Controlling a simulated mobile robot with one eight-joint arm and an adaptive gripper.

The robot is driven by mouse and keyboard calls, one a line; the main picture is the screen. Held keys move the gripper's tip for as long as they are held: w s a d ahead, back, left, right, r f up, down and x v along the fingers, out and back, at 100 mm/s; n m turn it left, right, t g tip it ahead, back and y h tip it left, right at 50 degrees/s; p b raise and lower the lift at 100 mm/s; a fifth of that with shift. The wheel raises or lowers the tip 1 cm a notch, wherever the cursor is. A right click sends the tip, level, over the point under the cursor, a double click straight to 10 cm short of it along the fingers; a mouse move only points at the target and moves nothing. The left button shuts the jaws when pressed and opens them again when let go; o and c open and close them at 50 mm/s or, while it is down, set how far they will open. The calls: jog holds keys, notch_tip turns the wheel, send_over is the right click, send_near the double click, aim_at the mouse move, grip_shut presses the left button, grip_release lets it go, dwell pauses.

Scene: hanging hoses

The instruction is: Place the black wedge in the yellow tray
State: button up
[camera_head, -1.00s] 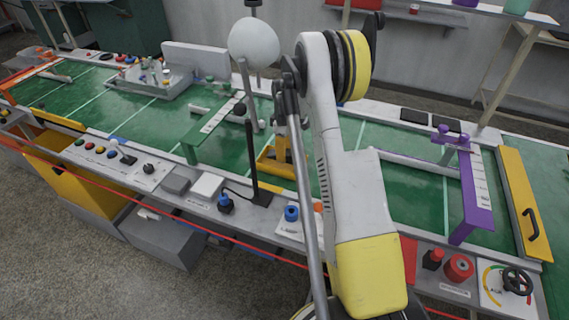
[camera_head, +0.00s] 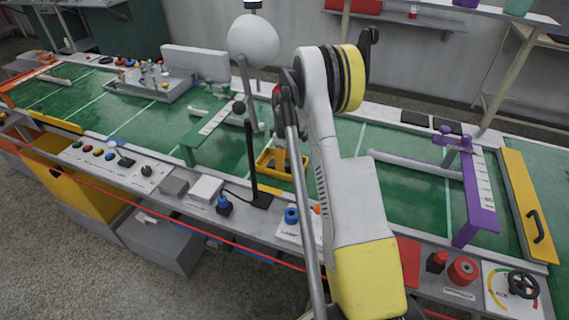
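The yellow tray (camera_head: 262,160) sits on the green bench top in the middle, just left of my arm. Its right end is partly hidden by my arm. Small dark shapes show inside it; I cannot tell whether one is the black wedge. I cannot make out the black wedge for certain anywhere else. My white and yellow arm stands in front of the bench, and my gripper is not clearly visible, apparently hidden behind the arm.
A green bridge (camera_head: 208,122) stands left of the tray, a purple bridge (camera_head: 477,195) far right. A black post (camera_head: 251,165) rises in front of the tray. Buttons and boxes line the front ledge. A red line (camera_head: 150,212) runs along the bench front.

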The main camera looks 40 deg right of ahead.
notch_tip(320, 180, up, 12)
jog(key=p, duration=0.4)
jog(key=shift+r+p, duration=0.2)
jog(key=shift+p, duration=0.15)
dwell(1.9)
